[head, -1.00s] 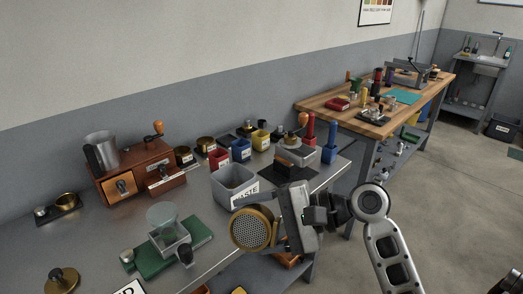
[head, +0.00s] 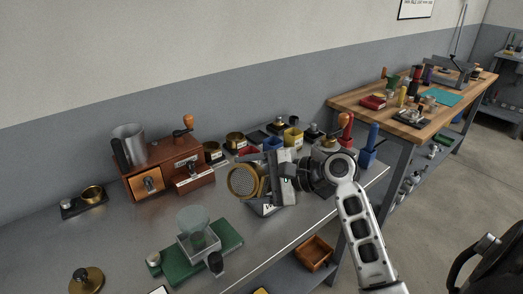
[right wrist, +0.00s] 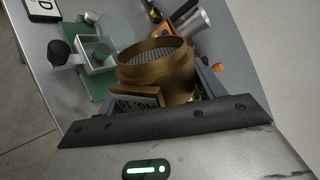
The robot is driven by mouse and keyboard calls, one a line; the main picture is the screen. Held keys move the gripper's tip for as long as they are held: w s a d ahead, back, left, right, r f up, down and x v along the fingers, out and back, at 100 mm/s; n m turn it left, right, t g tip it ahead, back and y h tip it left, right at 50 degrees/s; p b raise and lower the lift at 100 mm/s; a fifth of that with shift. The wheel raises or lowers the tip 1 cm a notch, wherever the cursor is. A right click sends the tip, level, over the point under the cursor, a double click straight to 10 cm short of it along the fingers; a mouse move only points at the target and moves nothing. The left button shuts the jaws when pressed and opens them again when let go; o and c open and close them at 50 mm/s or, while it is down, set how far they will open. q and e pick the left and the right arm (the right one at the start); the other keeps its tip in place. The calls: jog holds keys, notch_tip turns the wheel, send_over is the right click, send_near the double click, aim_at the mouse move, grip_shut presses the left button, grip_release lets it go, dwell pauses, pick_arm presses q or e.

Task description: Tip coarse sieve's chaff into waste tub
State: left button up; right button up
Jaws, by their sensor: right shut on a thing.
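The coarse sieve (head: 242,182) is a round brass ring with a mesh. My right gripper (head: 276,180) is shut on it, and the sieve is on its side with the mesh facing the head camera. The right wrist view shows the sieve (right wrist: 150,68) with a tab marked "NO. 10"; I cannot make out chaff in it. The grey waste tub (head: 264,209) is on the steel bench, mostly hidden behind and below the gripper and sieve. Whether the sieve is over its opening is unclear. My left gripper is not in view.
A green base (head: 226,238) with a clear cup is near the bench's front. Small tins and red, blue and yellow containers line the back. A wooden tray (head: 314,252) is on the lower shelf.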

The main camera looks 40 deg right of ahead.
jog(key=w+d+f+m+t+h, duration=0.25)
jog(key=w+d+m+h, duration=0.25)
jog(key=w+d, duration=0.55)
pick_arm(q)
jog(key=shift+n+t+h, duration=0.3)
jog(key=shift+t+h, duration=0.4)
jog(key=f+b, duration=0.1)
jog(key=b, duration=0.3)
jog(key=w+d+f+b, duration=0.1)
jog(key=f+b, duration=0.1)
jog(key=b, duration=0.3)
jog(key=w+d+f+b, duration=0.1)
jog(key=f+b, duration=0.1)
jog(key=b, duration=0.3)
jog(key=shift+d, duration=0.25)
pick_arm(e)
jog(key=a+n+t+h, duration=0.1)
jog(key=n+h, duration=0.2)
jog(key=n, duration=0.3)
jog(key=s+a+n+t+h, duration=0.1)
jog(key=n+h, duration=0.2)
jog(key=n, duration=0.2)
jog(key=a+n+t+h, duration=0.1)
jog(key=n+h, duration=0.2)
jog(key=n, duration=0.3)
jog(key=shift+s+r+n+t, duration=0.1)
jog(key=shift+s+n+t, duration=0.05)
jog(key=shift+n+t, duration=0.15)
